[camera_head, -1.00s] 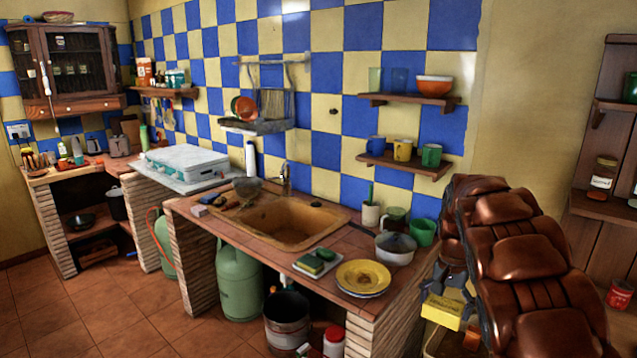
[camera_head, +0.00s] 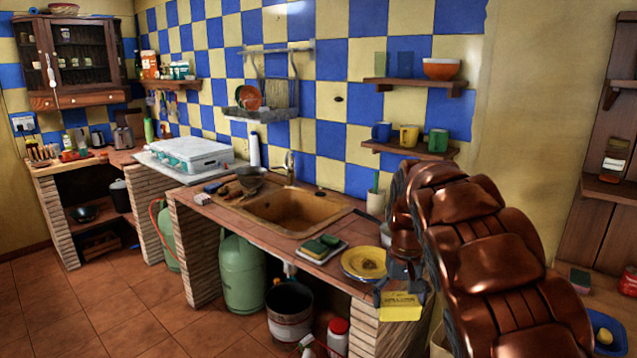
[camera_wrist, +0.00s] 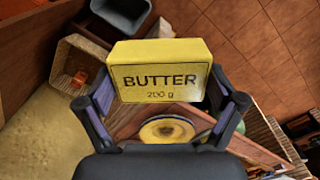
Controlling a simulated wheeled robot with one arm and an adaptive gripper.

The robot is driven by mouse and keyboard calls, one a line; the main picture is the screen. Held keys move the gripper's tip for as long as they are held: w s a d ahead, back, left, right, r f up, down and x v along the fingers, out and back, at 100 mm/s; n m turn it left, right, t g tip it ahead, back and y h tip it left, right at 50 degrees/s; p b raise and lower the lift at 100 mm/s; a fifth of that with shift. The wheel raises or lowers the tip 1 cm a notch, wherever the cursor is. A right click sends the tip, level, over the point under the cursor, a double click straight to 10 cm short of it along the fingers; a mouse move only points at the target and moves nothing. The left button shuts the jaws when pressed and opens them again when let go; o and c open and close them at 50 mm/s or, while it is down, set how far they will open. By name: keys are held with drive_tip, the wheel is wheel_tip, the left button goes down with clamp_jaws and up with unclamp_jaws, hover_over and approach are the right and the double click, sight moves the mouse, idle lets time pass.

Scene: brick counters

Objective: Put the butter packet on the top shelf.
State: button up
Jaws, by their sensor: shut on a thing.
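The yellow butter packet (camera_head: 400,307) is held in my gripper (camera_head: 402,288), in front of the counter's right end. In the wrist view the packet (camera_wrist: 160,72) sits between both fingers, its "BUTTER 200 g" label facing the camera. My gripper is shut on it. Two wall shelves hang behind the counter. The upper shelf (camera_head: 414,86) holds two glasses and an orange bowl (camera_head: 441,69) at its right end. The lower shelf (camera_head: 408,151) holds a blue, a yellow and a green mug. The packet is well below both shelves. My arm hides part of the counter's right end.
A yellow plate (camera_head: 365,263) lies on the counter beside my gripper and also shows below the packet in the wrist view (camera_wrist: 166,130). A sponge tray (camera_head: 318,250) and the sink (camera_head: 290,212) are further left. A wooden shelf unit (camera_head: 610,192) stands at right.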

wheel_tip(320, 180, down, 28)
drive_tip(key=b, duration=2.7)
wheel_tip(320, 180, up, 15)
drive_tip(key=s+p, duration=0.2)
drive_tip(key=p, duration=2.5)
drive_tip(key=shift+s, duration=0.35)
drive_tip(key=shift+f, duration=0.1)
